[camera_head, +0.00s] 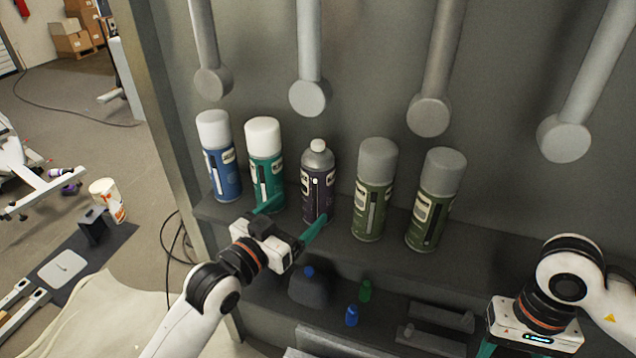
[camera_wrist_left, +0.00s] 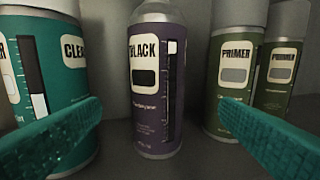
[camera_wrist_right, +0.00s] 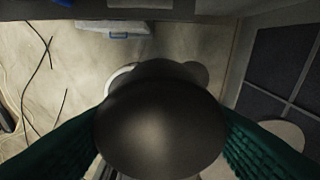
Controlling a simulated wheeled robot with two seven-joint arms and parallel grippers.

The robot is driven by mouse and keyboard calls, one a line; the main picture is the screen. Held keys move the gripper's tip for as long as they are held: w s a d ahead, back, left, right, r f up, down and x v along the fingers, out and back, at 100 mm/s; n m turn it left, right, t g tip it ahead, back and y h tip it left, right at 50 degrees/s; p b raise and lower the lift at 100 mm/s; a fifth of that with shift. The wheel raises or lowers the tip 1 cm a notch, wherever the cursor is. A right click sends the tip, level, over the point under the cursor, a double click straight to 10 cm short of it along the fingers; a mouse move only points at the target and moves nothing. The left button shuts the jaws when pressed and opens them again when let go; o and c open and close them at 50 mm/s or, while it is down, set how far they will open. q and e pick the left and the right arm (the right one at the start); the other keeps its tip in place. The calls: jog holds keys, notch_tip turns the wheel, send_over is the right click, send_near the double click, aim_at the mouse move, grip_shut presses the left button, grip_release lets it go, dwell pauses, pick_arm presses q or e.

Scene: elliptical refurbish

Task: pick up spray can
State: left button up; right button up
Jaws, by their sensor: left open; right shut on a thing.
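Several spray cans stand upright in a row on the grey shelf (camera_head: 335,240). A purple can labelled BLACK, without its cap (camera_head: 318,187), stands in the middle; it also shows in the left wrist view (camera_wrist_left: 157,85). To its left are a teal can with a white cap (camera_head: 265,160) and a blue can (camera_head: 220,160); to its right are two green PRIMER cans (camera_head: 375,190) (camera_head: 436,200). My left gripper (camera_head: 292,218) is open, its fingers pointing at the purple can, one to each side. My right gripper (camera_wrist_right: 160,125) is shut on a dark rounded thing (camera_wrist_right: 160,130).
Round-ended grey bars (camera_head: 430,115) hang from the back panel above the cans. A lower shelf holds a dark bottle with a blue cap (camera_head: 309,287), small blue (camera_head: 352,316) and green (camera_head: 365,291) bottles, and grey parts (camera_head: 440,316).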

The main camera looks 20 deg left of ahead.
aim_at(309, 198)
pick_arm(q)
jog(key=x, duration=0.2)
jog(key=shift+w+d+r, duration=0.1)
jog(key=shift+w+d, duration=0.05)
jog(key=shift+w, duration=0.2)
pick_arm(e)
jog(key=shift+d+r, duration=0.1)
jog(key=shift+r, duration=0.35)
pick_arm(q)
jog(key=shift+w+p, duration=0.25)
jog(key=shift+p, duration=0.05)
pick_arm(e)
jog(key=shift+w, duration=0.1)
pick_arm(q)
jog(key=shift+w, duration=0.3)
pick_arm(e)
jog(key=shift+r, duration=0.25)
pick_arm(q)
jog(key=p+x, duration=0.2)
jog(key=x, duration=0.2)
jog(key=shift+w+r, duration=0.1)
jog(key=shift+w, duration=0.05)
pick_arm(e)
jog(key=shift+r, duration=0.9)
pick_arm(q)
jog(key=shift+w+d, duration=0.1)
jog(key=shift+w, duration=0.1)
jog(key=shift+s, duration=0.1)
jog(key=c, duration=1.2)
